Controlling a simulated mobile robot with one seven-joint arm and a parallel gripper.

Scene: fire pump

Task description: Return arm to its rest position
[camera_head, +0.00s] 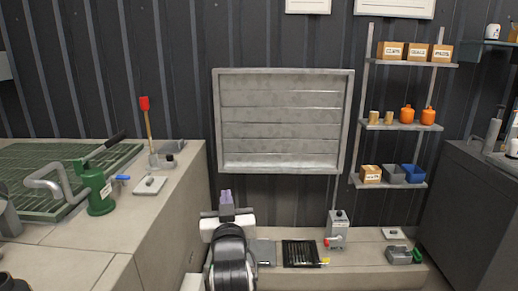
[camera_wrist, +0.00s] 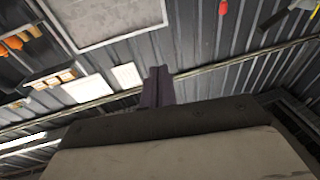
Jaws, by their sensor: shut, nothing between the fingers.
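My gripper (camera_head: 226,198) is in the lower middle of the head view, at the top of my black and white arm. It points up, with the wall panel behind it. Its purple fingers are together with nothing between them. In the wrist view my gripper (camera_wrist: 158,72) also shows as two purple fingers side by side, touching. The wrist view is tilted and looks up at the corrugated wall and part of the ceiling. My gripper touches no object that I can see.
A bench on the left holds a green pump (camera_head: 98,190) and a red-topped lever (camera_head: 145,104). A low bench (camera_head: 370,258) behind my arm carries a black tray (camera_head: 301,253) and a grey switch box (camera_head: 337,228). Wall shelves (camera_head: 402,126) stand right. The air around my gripper is clear.

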